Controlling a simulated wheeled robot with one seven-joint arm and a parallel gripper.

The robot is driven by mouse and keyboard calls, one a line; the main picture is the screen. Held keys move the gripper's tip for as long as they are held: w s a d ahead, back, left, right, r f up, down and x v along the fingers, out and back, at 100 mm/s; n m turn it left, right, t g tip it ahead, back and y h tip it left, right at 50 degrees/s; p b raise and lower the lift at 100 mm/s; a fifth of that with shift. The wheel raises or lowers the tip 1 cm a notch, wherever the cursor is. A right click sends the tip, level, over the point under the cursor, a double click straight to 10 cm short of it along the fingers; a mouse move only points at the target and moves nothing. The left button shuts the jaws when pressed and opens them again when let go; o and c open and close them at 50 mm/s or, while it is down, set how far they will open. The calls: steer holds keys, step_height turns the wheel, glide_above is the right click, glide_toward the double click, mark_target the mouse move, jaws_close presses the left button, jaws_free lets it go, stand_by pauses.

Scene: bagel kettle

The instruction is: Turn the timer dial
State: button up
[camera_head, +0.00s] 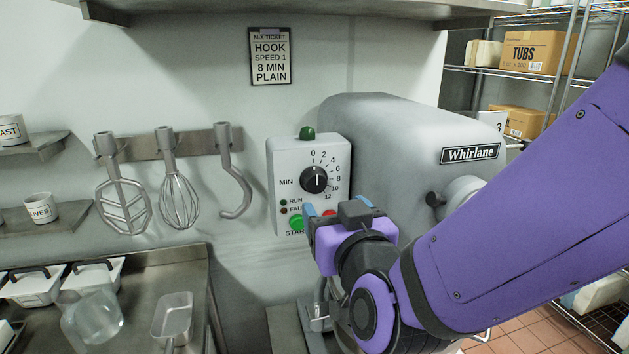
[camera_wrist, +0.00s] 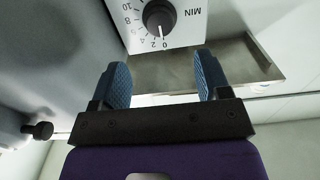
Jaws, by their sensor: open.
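The timer dial (camera_head: 314,179) is a round black knob with a white pointer line, on a white control box (camera_head: 283,160) with a MIN scale from 0 to 12. Its pointer stands at about 0. The dial also shows upside down in the wrist view (camera_wrist: 159,17), beyond the fingertips and roughly centred between them. My gripper (camera_head: 337,206) is open and empty, in front of and a little below the dial in the head view, apart from it. Its two blue fingers show spread in the wrist view (camera_wrist: 161,72).
A green START button (camera_head: 297,222) and a red button (camera_head: 329,213) sit below the dial, partly hidden by my gripper. The grey Whirlane mixer (camera_head: 400,130) stands right of the box. A hook (camera_head: 236,185) hangs left. A wall ticket (camera_head: 270,57) reads HOOK, SPEED 1, 8 MIN, PLAIN.

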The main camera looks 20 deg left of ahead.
mark_target(317, 185)
steer(key=x, duration=1)
steer(key=shift+d, duration=0.1)
steer(key=c, duration=0.7)
steer(key=shift+c, duration=0.2)
steer(key=shift+m, duration=0.4)
steer(key=m, duration=0.3)
steer(key=shift+m, duration=0.4)
steer(key=m, duration=0.4)
steer(key=shift+m, duration=0.4)
